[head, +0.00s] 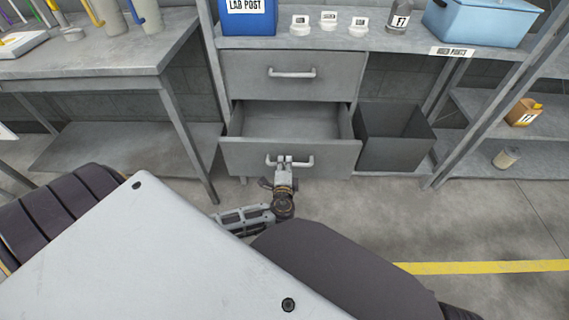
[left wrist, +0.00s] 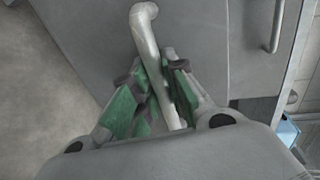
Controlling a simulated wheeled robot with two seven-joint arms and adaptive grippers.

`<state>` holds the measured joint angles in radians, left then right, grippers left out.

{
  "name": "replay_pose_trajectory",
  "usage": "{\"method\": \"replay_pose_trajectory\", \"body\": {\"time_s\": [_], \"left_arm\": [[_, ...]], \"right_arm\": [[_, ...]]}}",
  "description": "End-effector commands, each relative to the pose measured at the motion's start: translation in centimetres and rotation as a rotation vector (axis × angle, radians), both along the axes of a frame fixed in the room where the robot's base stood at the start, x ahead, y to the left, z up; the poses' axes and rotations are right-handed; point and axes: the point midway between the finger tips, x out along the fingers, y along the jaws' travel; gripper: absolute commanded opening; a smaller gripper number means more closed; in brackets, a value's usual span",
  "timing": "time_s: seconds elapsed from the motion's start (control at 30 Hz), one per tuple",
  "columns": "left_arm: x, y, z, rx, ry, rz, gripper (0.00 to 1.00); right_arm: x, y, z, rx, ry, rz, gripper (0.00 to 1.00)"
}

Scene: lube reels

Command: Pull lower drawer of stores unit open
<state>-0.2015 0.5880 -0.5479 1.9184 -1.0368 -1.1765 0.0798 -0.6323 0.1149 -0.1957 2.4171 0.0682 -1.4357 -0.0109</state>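The stores unit's lower drawer (head: 241,153) is pulled well out in the head view, and its empty inside shows. Its light bar handle (head: 306,161) runs across the front. My left gripper (head: 284,164) is at the middle of that handle. In the left wrist view the two green-padded fingers (left wrist: 160,92) lie on either side of the handle bar (left wrist: 146,35), closed around it. The upper drawer (head: 262,85) above is shut. My right gripper is not in view.
An open grey bin (head: 397,152) stands just right of the drawer. A workbench (head: 95,62) with a lower shelf is at the left. A blue box (head: 248,22) and a light blue case (head: 480,22) sit on the unit's top. Bare floor with a yellow line (head: 480,267) lies in front.

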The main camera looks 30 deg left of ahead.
Motion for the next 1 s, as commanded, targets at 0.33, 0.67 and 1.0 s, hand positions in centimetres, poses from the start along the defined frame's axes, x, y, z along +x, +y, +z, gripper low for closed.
{"method": "replay_pose_trajectory", "body": {"time_s": [0.33,0.67,1.0], "left_arm": [[0.0,0.0,0.0,0.001,-0.001,0.0,0.35],[-0.6,-0.4,0.1,-0.001,-0.001,0.0,0.35],[-3.4,-2.1,0.8,-0.001,0.001,-0.001,0.35]], "right_arm": [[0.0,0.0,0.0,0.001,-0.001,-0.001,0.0],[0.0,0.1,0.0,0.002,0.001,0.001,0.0],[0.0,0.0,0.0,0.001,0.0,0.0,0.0]]}}
